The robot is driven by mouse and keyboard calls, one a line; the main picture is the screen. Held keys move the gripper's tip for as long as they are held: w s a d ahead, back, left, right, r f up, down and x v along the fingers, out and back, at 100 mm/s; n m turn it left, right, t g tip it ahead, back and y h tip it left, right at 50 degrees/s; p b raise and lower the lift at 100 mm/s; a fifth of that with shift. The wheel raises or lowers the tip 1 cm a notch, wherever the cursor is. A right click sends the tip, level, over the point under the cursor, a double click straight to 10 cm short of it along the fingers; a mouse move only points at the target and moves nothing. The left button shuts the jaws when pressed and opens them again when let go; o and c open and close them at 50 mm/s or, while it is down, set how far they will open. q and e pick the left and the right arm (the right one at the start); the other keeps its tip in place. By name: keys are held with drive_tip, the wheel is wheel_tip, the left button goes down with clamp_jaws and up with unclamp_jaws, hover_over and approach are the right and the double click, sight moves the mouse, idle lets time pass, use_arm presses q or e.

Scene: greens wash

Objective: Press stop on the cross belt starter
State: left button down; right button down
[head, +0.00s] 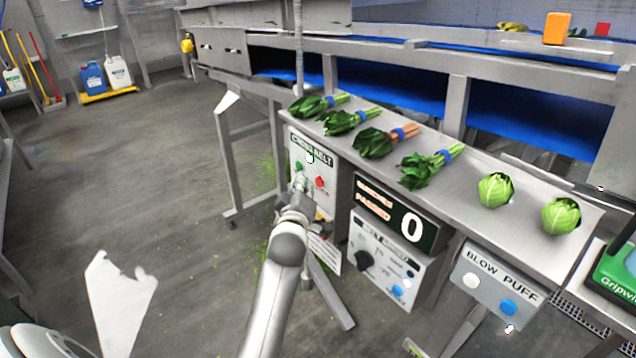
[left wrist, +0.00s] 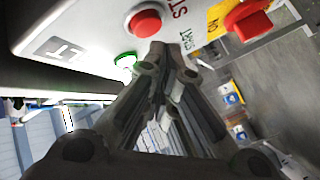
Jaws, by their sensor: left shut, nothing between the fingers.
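The cross belt starter (head: 327,168) is a grey box under the front edge of the bench, labelled CROSS BELT. Its green button (head: 298,166) is at left and its red button (head: 320,182) at right. In the left wrist view the red button (left wrist: 145,20) stands out from the panel, and the green button (left wrist: 125,62) appears lit. My left gripper (head: 299,187) is shut and empty in front of the box. Its fingertips (left wrist: 168,50) appear just below the red button and beside the green one; contact cannot be told. My right gripper is not in view.
A red switch on yellow (left wrist: 248,18) sits on the same panel. Bunched greens and lettuces lie on the bench (head: 470,195) above. Floor at left is open.

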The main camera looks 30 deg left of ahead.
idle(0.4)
use_arm(q)
drive_tip(key=shift+w+d, duration=0.15)
drive_tip(key=shift+w, duration=0.25)
drive_tip(key=shift+w+d, duration=0.2)
drive_tip(key=shift+w, duration=0.25)
idle(0.7)
drive_tip(key=shift+s, duration=0.1)
drive_tip(key=shift+s+a+p, duration=0.35)
drive_tip(key=shift+s, duration=0.4)
drive_tip(key=s+p, duration=0.1)
drive_tip(key=s+a+p, duration=0.1)
drive_tip(key=s, duration=0.1)
drive_tip(key=s+a+p, duration=0.1)
drive_tip(key=shift+s, duration=0.3)
